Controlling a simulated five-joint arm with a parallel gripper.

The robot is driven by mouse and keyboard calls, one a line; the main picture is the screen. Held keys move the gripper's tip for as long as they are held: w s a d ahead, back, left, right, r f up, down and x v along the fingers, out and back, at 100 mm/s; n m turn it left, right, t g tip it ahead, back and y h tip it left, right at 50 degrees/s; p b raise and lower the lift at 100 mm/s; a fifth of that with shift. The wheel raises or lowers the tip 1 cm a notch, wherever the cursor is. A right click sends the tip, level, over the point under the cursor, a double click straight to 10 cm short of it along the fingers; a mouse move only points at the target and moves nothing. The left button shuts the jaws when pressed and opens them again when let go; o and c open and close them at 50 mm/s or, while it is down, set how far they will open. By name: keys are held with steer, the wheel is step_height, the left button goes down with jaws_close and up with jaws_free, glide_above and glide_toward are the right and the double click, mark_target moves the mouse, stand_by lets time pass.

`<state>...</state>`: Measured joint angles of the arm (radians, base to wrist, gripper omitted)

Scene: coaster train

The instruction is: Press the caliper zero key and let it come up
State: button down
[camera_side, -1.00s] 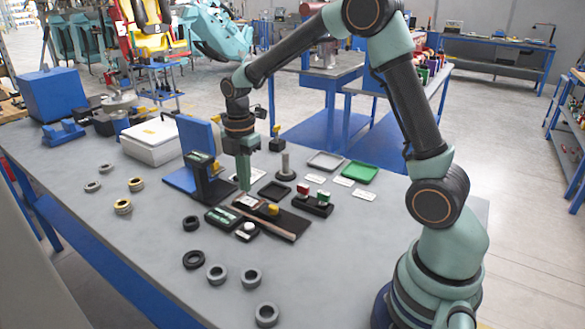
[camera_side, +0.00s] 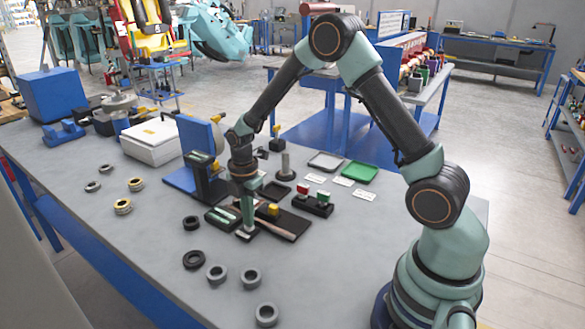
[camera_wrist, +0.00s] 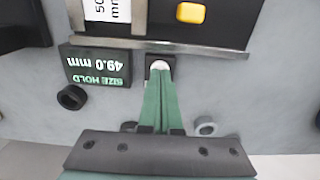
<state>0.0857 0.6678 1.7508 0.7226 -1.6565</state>
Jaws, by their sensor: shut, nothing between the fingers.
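The zero key is a round white button (camera_wrist: 160,65) on a small black base (camera_wrist: 152,56), seen at the fingertips in the wrist view. My gripper (camera_wrist: 160,74) is shut and empty, pointing down with its green fingertips at the key. In the side view my gripper (camera_side: 246,233) covers most of the key. I cannot tell whether the key is pressed down.
A stand with a blue plate (camera_side: 198,140) rises behind the gripper. A black box with red and green buttons (camera_side: 315,204) lies to the right. Several rings, one a black ring (camera_side: 194,260), lie on the front of the grey table, with bare space between them.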

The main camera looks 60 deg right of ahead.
steer(key=shift+f, duration=0.1)
steer(key=shift+s+f, duration=0.15)
steer(key=shift+f, duration=0.85)
step_height(320, 180, up, 15)
steer(key=shift+w, duration=0.4)
steer(key=shift+f, duration=0.1)
